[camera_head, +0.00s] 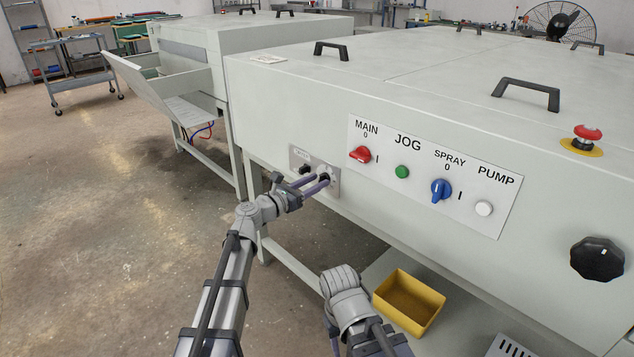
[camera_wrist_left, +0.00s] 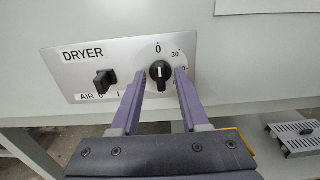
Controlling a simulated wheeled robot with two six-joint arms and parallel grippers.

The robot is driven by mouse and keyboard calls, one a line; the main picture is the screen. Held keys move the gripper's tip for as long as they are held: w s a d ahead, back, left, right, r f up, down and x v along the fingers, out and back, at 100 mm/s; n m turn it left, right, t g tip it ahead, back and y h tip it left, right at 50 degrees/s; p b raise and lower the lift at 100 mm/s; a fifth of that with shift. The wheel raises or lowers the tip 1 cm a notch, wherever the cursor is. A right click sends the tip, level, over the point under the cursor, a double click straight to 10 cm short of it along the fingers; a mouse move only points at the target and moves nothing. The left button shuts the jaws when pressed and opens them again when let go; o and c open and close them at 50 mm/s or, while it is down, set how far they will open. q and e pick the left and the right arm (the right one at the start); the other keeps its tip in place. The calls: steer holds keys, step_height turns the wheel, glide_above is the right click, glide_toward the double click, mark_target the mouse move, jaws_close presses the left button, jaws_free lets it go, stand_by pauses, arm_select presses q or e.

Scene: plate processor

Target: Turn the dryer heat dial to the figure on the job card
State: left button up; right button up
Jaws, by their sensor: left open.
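The dryer panel (camera_wrist_left: 85,72) is a silver plate on the machine's front, also visible in the head view (camera_head: 296,160). Its black heat dial (camera_wrist_left: 160,71) has a white line pointing up at 0. A 30 mark shows to the right; further figures are hidden by a finger. My left gripper (camera_wrist_left: 164,82) is open, with its purple fingers on either side of the dial. Whether they touch it I cannot tell. In the head view, the left gripper (camera_head: 322,182) partly covers the dial. A small pale card (camera_head: 267,59) lies on the machine top, too small to read.
The black AIR switch (camera_wrist_left: 105,82) is left of the dial. A white panel (camera_head: 430,180) with MAIN, JOG, SPRAY and PUMP controls is to the right. A red emergency button (camera_head: 588,132) and black knob (camera_head: 597,258) are farther right. A yellow bin (camera_head: 409,302) sits below.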

arm_select(q)
steer(key=shift+w+d, duration=0.3)
steer(key=shift+d, duration=0.05)
jaws_close()
